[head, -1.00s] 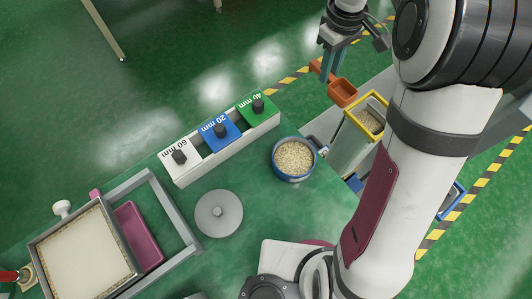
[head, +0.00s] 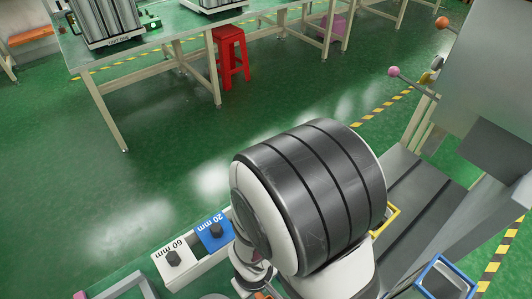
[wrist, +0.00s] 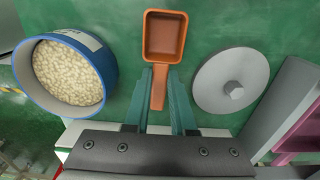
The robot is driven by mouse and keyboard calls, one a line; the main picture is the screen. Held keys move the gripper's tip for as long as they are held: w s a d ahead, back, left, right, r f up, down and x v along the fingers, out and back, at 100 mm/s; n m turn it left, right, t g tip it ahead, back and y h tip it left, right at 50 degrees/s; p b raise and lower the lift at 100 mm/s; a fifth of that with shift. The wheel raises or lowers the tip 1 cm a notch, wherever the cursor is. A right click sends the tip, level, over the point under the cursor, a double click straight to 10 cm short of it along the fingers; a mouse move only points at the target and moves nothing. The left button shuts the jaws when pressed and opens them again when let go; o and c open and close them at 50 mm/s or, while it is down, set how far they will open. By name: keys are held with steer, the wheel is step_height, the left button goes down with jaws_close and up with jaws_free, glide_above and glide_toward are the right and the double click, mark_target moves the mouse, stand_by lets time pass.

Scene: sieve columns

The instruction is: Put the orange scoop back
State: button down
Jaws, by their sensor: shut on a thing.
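The orange scoop (wrist: 164,38) shows in the wrist view, its bowl facing the camera and looking empty. My gripper (wrist: 160,80) is shut on the scoop's handle, with a green finger on each side. Green work surface shows behind the scoop; its height above that is hard to judge. In the head view my arm hides most of the gripper. A small orange patch shows at the bottom edge there, too cut off to name surely.
A blue-rimmed bowl of pale pellets (wrist: 70,70) is left of the scoop, and a grey round lid (wrist: 231,80) is right. The head view shows a block with a white 60 mm (head: 175,260) and a blue 20 mm piece (head: 214,232), plus yellow-rimmed (head: 386,219) and blue-rimmed (head: 446,277) bins.

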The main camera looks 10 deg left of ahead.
steer(key=shift+f, duration=0.1)
steer(key=c, duration=0.7)
jaws_free()
steer(key=shift+f, duration=0.1)
steer(key=shift+c, duration=0.2)
step_height(320, 180, up, 12)
steer(key=s+d+r+m+y, duration=0.1)
steer(key=s+d+r+m, duration=0.2)
steer(key=m, duration=0.4)
steer(key=s+d+r+m, duration=0.2)
steer(key=d+r+m, duration=0.3)
steer(key=d+m, duration=0.2)
steer(key=shift+s+d+m+y, duration=0.3)
steer(key=shift+s+d+y, duration=0.1)
steer(key=shift+d, duration=0.3)
